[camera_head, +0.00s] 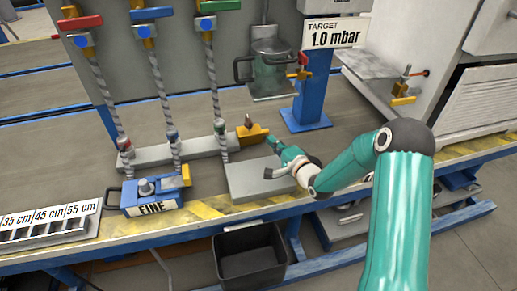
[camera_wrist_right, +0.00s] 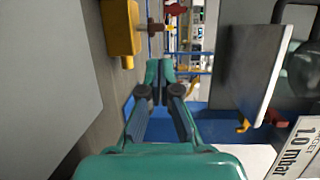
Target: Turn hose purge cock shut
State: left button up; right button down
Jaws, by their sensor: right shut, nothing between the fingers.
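A yellow cock body (camera_head: 252,134), which I take for the hose purge cock, sits at the right end of the grey manifold bar (camera_head: 205,147). A small brownish part stands above it. In the right wrist view a yellow block (camera_wrist_right: 118,30) with a brown stem (camera_wrist_right: 154,29) shows at the upper left, apparently the same cock. My right gripper (camera_head: 271,141) is just right of and nearer than the cock; in the wrist view its fingertips (camera_wrist_right: 160,68) are together and empty, below and right of the stem. Contact with the cock is not visible. My left gripper is out of view.
A blue FINE box (camera_head: 152,197), a flat grey plate (camera_head: 258,184) and a blue post with the target sign (camera_head: 335,34) stand around. A black bin (camera_head: 249,262) is below the striped edge.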

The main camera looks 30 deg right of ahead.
aim_at(249, 124)
jog(key=shift+t+h, duration=0.3)
jog(key=shift+h, duration=0.2)
jog(key=d, duration=0.1)
jog(key=d+f+b, duration=0.2)
jog(key=shift+s+d, duration=0.15)
jog(key=shift+d, duration=0.15)
jog(key=shift+d+r+b, duration=0.15)
jog(key=shift+d+b, duration=0.2)
jog(key=shift+d, duration=0.1)
jog(key=w+b, duration=0.1)
jog(key=w, duration=0.9)
jog(key=shift+b, duration=0.4)
jog(key=shift+w+a, duration=0.25)
jog(key=shift+a, duration=0.95)
pick_arm(q)
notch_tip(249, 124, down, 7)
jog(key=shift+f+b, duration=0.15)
jog(key=shift+b, duration=0.2)
pick_arm(e)
jog(key=shift+w+a+m, duration=0.2)
jog(key=shift+a+m, duration=0.1)
jog(key=shift+a, duration=0.4)
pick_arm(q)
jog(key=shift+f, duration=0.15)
pick_arm(e)
jog(key=shift+s+d+h, duration=0.1)
jog(key=shift+h, duration=0.2)
